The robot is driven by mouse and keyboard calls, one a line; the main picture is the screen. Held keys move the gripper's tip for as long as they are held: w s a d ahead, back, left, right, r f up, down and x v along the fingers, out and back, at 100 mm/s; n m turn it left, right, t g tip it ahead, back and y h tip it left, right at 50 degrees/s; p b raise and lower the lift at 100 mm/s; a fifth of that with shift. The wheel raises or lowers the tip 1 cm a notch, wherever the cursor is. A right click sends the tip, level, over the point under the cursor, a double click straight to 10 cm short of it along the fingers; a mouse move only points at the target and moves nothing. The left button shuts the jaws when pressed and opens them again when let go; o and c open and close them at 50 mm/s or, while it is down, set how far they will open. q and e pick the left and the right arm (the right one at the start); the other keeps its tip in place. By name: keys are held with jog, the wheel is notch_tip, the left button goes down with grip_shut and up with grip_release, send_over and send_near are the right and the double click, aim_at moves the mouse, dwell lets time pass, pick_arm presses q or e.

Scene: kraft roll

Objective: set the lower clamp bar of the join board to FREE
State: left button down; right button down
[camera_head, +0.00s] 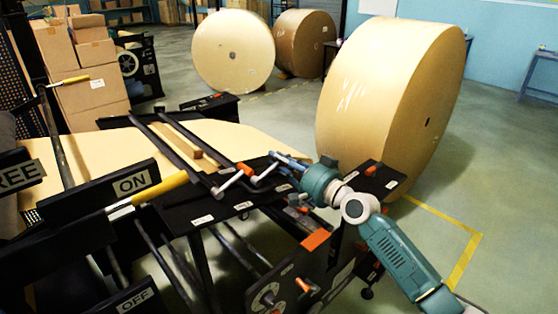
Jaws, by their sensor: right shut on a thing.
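The join board (224,208) is black and lies at the middle of the machine. Two dark clamp bars cross the paper towards it, a left one (172,152) and a right one (196,143). A silver crank (229,183) with an orange knob stands at the left bar's near end. A second silver crank (263,174) is beside it. My right gripper (284,163) reaches in from the right and is shut at the end of this second crank; its fingers hide the grip. I cannot tell which bar is the lower one. My left gripper is out of view.
A yellow-handled lever (160,188) lies by an ON plate (138,183). FREE (22,175) and OFF (135,299) plates are at left. A large kraft roll (375,105) stands close behind my right arm. Open floor lies to the right.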

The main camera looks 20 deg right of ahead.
jog(key=shift+d+r, duration=0.15)
jog(key=shift+r, duration=0.05)
jog(key=c, duration=1.7)
grip_release()
jog(key=shift+f, duration=0.15)
jog(key=v, duration=1.2)
